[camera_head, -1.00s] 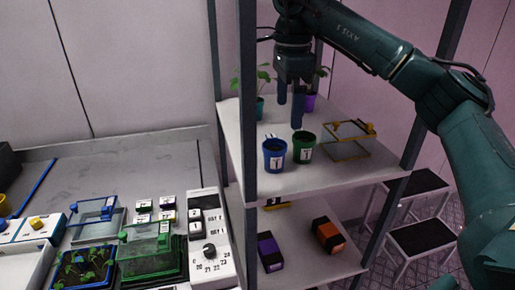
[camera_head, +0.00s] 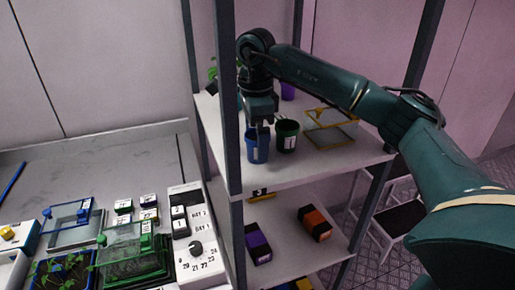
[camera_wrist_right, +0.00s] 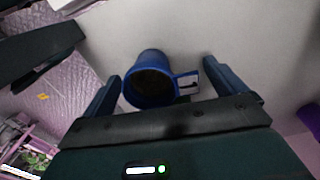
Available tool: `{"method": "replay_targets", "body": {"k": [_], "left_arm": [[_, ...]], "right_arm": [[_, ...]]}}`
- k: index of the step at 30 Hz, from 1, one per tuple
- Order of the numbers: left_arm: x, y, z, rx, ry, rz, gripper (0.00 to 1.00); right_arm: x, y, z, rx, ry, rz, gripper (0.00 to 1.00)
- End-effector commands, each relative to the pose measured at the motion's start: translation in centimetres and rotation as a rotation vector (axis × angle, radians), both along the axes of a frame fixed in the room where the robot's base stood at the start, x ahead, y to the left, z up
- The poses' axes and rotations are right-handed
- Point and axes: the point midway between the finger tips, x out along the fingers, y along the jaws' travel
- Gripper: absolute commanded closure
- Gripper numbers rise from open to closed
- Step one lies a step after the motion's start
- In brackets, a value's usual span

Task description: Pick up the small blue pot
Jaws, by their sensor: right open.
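The small blue pot (camera_head: 257,149) stands upright on the upper shelf, near its front left corner, with a white label on its side. My right gripper (camera_head: 262,122) is just above and behind it, pointing down. My left gripper is not in view.
A yellow-framed clear box (camera_head: 330,130) is farther right. A shelf post (camera_head: 229,110) rises just left of the blue pot. The lower shelf holds purple (camera_head: 257,241) and orange (camera_head: 315,221) boxes.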

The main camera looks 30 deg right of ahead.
Motion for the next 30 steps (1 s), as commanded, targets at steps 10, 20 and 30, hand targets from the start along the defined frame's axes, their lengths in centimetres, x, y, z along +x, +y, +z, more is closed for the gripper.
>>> {"method": "replay_targets", "body": {"k": [10,20,30], "left_arm": [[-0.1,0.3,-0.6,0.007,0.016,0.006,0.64],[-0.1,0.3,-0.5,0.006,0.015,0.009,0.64],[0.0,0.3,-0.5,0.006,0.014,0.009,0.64]], "right_arm": [[0.0,-0.1,-1.9,0.001,-0.001,0.0,0.04],[0.0,-0.1,-1.9,0.0,-0.001,-0.001,0.25],[0.0,-0.1,-1.9,0.0,0.0,-0.001,0.52]]}}
